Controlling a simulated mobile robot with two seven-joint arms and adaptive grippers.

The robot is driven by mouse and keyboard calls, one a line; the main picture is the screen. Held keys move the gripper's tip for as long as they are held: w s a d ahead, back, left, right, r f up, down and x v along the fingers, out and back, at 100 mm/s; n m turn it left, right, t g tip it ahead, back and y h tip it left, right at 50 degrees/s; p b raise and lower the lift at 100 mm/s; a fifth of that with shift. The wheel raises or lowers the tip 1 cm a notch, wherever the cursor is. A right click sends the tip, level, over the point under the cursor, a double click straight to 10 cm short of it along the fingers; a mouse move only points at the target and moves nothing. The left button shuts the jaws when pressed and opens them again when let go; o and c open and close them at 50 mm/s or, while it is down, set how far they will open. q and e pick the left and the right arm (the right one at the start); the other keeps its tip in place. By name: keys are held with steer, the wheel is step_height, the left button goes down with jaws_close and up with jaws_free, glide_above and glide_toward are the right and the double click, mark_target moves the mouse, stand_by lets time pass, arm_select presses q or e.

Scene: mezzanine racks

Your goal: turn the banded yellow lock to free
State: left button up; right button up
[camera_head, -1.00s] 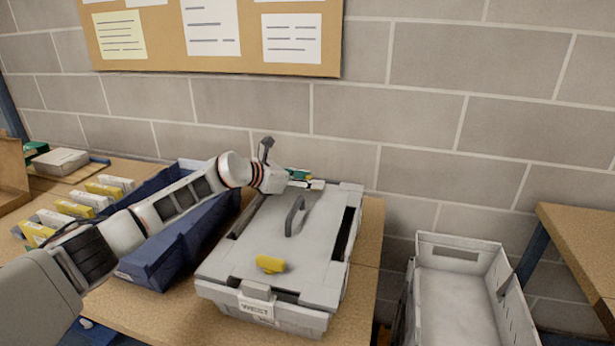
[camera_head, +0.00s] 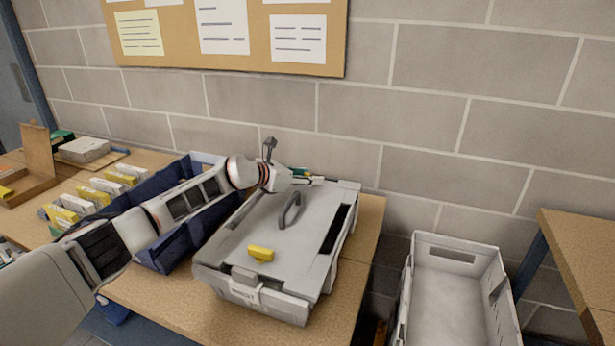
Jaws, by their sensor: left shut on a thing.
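A grey case with a flat lid (camera_head: 240,228) stands on the wooden bench. A plain yellow lock (camera_head: 261,253) sits on the lid near its front edge, with no band that I can see. My left gripper (camera_head: 308,179) is at the far end of the lid, shut on what appears to be the banded yellow lock. Only a small green part (camera_head: 301,172) shows beside the fingers, so the lock's body and its turn are hidden. My right gripper is not in view.
A dark handle (camera_head: 291,210) rises from the middle of the lid. A blue bin (camera_head: 166,254) stands left of the case, under my left arm. Yellow and white boxes (camera_head: 90,196) stand further left. An empty grey crate (camera_head: 447,291) is lower right. A block wall closes the back.

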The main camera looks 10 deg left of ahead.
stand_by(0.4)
arm_select(q)
steer(key=o, duration=1.6)
steer(key=v, duration=1.1)
steer(key=shift+a+f, duration=0.1)
steer(key=shift+a, duration=0.1)
steer(key=shift+s+a, duration=0.2)
steer(key=shift+s, duration=0.15)
steer(key=shift+r, duration=0.25)
steer(key=shift+d, duration=0.1)
